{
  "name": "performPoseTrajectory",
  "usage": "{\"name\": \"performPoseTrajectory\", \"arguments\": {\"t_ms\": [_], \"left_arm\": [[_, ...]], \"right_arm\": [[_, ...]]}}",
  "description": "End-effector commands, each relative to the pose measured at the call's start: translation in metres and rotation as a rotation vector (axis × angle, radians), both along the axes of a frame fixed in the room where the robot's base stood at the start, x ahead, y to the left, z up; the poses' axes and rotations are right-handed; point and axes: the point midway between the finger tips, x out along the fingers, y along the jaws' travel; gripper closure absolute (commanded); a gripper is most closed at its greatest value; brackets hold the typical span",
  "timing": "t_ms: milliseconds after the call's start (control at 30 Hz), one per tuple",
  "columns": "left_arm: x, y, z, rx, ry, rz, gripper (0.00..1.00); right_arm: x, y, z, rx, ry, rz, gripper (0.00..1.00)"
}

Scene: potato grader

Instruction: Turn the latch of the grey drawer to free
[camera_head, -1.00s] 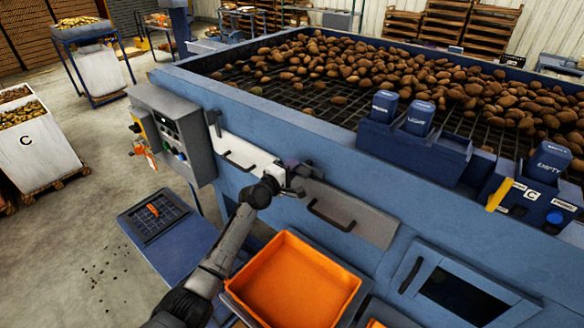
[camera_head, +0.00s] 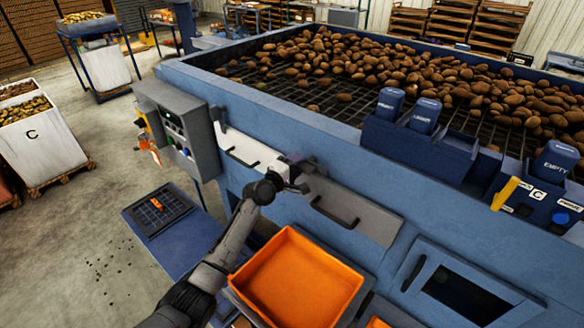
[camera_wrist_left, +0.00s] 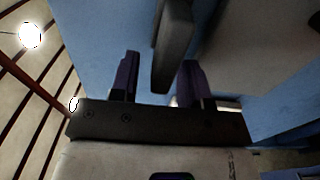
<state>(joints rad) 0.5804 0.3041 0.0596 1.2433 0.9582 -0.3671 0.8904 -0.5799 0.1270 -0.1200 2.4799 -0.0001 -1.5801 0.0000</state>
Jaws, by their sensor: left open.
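The grey drawer (camera_head: 352,212) is shut in the blue side of the grader and has a dark bar handle (camera_head: 333,212). Its dark latch (camera_head: 308,165) sits at the drawer's upper left corner, partly hidden by my left gripper (camera_head: 294,174). In the left wrist view the latch (camera_wrist_left: 172,45) is a dark grey bar. It reaches between the two purple fingers of my left gripper (camera_wrist_left: 159,80), nearer the right finger. The fingers are apart; I cannot tell whether either touches the latch. My right gripper is out of view.
A white drawer (camera_head: 238,146) with its own latch (camera_head: 219,118) is left of the grey one. A grey control box (camera_head: 175,130) juts out further left. A blue hatch (camera_head: 470,290) is at lower right.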

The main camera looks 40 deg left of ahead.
Motion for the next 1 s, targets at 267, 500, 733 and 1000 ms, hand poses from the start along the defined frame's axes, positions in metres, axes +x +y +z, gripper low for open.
{"name": "performPoseTrajectory", "arguments": {"t_ms": [267, 500, 733, 1000], "left_arm": [[-0.027, 0.002, 0.000, 0.002, 0.000, 0.000, 0.57], [-0.071, 0.006, -0.002, 0.002, 0.001, 0.000, 0.57], [-0.109, 0.009, -0.002, 0.000, 0.001, 0.000, 0.57], [-0.133, 0.011, -0.001, -0.002, 0.001, 0.000, 0.57]], "right_arm": [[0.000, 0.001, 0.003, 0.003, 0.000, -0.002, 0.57], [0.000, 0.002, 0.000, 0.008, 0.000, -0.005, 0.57], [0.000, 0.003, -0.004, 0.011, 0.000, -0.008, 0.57], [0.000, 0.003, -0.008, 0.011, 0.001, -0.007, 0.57]]}}
